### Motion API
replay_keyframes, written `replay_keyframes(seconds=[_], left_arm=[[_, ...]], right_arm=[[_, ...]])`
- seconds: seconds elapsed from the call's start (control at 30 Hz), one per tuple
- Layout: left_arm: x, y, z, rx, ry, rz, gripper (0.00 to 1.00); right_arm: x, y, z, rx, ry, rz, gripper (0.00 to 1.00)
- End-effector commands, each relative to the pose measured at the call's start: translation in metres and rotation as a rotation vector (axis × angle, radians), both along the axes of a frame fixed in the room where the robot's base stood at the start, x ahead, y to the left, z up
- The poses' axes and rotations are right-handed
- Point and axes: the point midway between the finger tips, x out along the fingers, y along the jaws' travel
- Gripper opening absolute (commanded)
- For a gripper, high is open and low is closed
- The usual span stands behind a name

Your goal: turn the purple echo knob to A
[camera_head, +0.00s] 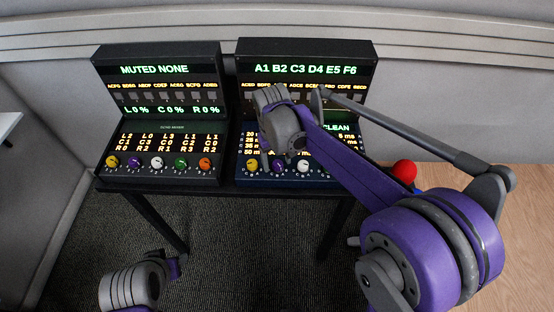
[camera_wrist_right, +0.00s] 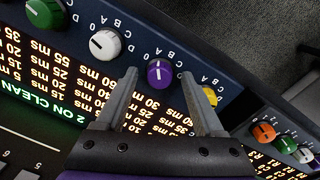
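The purple echo knob (camera_wrist_right: 160,73) is on the right console (camera_head: 306,52), whose panel lists ms values; it also shows in the head view (camera_head: 278,165). In the right wrist view it has a light pointer line, with letters A to D around it; which letter it points to is too small to tell. My right gripper (camera_wrist_right: 158,76) is open, with its two grey fingers apart and the knob between their tips in the picture. Contact cannot be told.
Yellow (camera_wrist_right: 210,96), white (camera_wrist_right: 104,43) and green (camera_wrist_right: 45,13) knobs flank the purple one. The left console (camera_head: 155,70) has its own knob row, including another purple knob (camera_head: 135,163). A red ball-shaped thing (camera_head: 404,171) shows behind my right arm.

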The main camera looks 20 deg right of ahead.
Motion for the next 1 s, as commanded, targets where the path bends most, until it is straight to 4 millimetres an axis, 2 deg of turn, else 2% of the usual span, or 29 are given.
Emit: replay_keyframes(seconds=[0.2, 0.33, 0.7, 0.83, 1.0], left_arm=[[0.000, 0.000, 0.000, 0.000, 0.000, 0.000, 0.50], [0.000, 0.000, 0.001, 0.000, -0.001, 0.000, 0.50], [0.002, 0.000, 0.007, 0.000, -0.004, 0.000, 0.50], [0.002, 0.000, 0.008, 0.000, -0.005, 0.000, 0.50], [0.003, 0.000, 0.009, 0.000, -0.005, 0.000, 0.50]], right_arm=[[0.000, 0.000, 0.001, 0.000, 0.000, 0.000, 0.70], [0.000, 0.001, 0.011, 0.000, 0.000, 0.001, 0.70], [-0.001, 0.005, 0.082, 0.000, 0.000, 0.000, 0.70], [-0.001, 0.006, 0.099, 0.000, 0.000, 0.000, 0.70], [-0.001, 0.006, 0.108, 0.000, 0.000, 0.000, 0.70]])
